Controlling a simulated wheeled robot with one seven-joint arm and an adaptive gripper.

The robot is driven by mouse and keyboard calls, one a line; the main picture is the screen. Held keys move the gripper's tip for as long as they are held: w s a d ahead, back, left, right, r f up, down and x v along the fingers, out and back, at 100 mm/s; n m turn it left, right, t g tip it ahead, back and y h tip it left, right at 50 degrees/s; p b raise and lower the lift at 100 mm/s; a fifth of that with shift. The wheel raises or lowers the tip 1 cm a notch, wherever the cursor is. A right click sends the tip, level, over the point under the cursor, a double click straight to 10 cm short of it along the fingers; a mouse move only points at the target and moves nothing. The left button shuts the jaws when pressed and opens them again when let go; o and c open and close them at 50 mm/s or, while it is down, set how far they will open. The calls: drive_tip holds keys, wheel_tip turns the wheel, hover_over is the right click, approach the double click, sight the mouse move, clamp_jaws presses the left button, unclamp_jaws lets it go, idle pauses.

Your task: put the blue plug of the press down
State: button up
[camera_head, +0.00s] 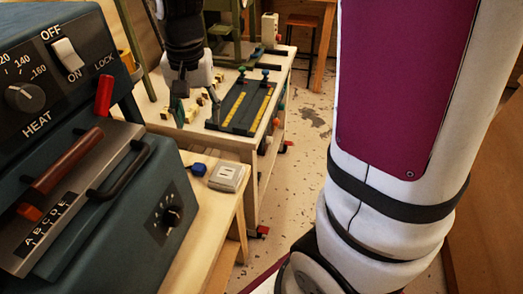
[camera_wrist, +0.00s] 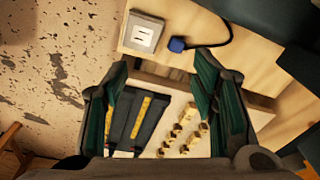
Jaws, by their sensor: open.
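The blue plug (camera_head: 198,169) lies on the light wooden bench just left of a white wall-type socket (camera_head: 229,177), apart from it. In the wrist view the plug (camera_wrist: 177,44) sits right of the socket (camera_wrist: 143,33), with a dark cable curving away from it. The dark blue-grey press (camera_head: 95,190) fills the left of the head view. My gripper (camera_head: 196,104) is beyond the plug in the head view, above the further worktable. In the wrist view my gripper (camera_wrist: 167,75) has its fingers wide apart and nothing between them.
The further white worktable (camera_head: 278,75) carries a dark tray with yellow strips (camera_head: 245,106) and several small yellowish pieces. A stool (camera_head: 301,38) stands at the back. Speckled floor (camera_head: 305,150) is clear right of the tables.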

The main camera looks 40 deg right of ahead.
drive_tip(key=s+r+n+t, duration=0.1)
drive_tip(key=s+r+n, duration=0.2)
drive_tip(key=s, duration=0.8)
drive_tip(key=s+r+n+t, duration=0.1)
drive_tip(key=s+r+n, duration=0.2)
drive_tip(key=s, duration=0.8)
drive_tip(key=shift+s+n, duration=0.3)
drive_tip(key=shift+n, duration=0.2)
drive_tip(key=shift+r, duration=0.15)
drive_tip(key=shift+t, duration=0.6)
wheel_tip(320, 180, up, 5)
drive_tip(key=p, duration=0.4)
drive_tip(key=shift+w+r, duration=0.1)
